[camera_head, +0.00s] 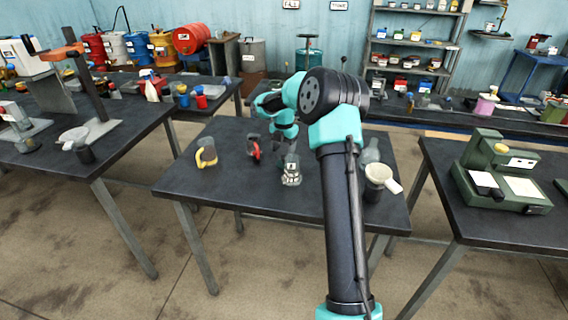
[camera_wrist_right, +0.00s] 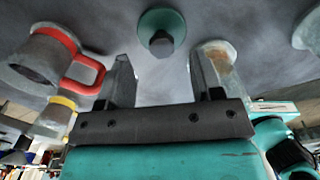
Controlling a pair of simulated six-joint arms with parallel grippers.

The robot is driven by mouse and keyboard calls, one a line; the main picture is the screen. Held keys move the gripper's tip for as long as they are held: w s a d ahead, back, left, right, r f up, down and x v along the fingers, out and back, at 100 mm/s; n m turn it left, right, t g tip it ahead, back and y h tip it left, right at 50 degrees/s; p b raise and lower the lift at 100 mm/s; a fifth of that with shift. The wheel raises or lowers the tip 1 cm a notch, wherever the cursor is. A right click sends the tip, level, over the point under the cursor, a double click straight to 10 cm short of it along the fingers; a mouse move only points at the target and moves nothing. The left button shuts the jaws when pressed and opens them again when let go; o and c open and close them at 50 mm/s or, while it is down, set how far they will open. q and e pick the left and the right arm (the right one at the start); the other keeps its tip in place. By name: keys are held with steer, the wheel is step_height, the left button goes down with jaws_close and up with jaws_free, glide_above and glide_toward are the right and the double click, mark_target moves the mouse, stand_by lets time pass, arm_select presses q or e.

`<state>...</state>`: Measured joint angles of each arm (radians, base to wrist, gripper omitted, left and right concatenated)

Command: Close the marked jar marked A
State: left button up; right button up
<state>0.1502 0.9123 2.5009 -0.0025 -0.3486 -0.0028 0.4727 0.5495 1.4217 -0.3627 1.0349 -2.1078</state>
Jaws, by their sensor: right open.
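A clear glass jar (camera_head: 291,174) with a white label stands upright on the middle dark table. The letter on its label is too small to read. My right gripper (camera_head: 287,150) is above the table just behind this jar, partly covered by my arm. In the right wrist view my right gripper (camera_wrist_right: 162,88) is open, with nothing between its two fingers. A round teal piece with a dark knob (camera_wrist_right: 161,32), possibly a lid, lies beyond the fingertips. A glass vessel with a round mouth (camera_wrist_right: 222,58) shows by the right finger. My left gripper is not in view.
A yellow-handled jug (camera_head: 207,154) and a red-handled jug (camera_head: 253,149) stand left of the jar. The red-handled one is close to the left finger in the wrist view (camera_wrist_right: 48,56). A white funnel (camera_head: 380,175) is at the table's right. The table's front left is clear.

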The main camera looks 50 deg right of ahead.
mark_target(284, 156)
steer(key=shift+s+f, duration=0.1)
steer(key=shift+f, duration=2.55)
steer(key=c, duration=1)
steer(key=shift+r, duration=0.15)
step_height(284, 156, up, 10)
steer(key=shift+f, duration=0.1)
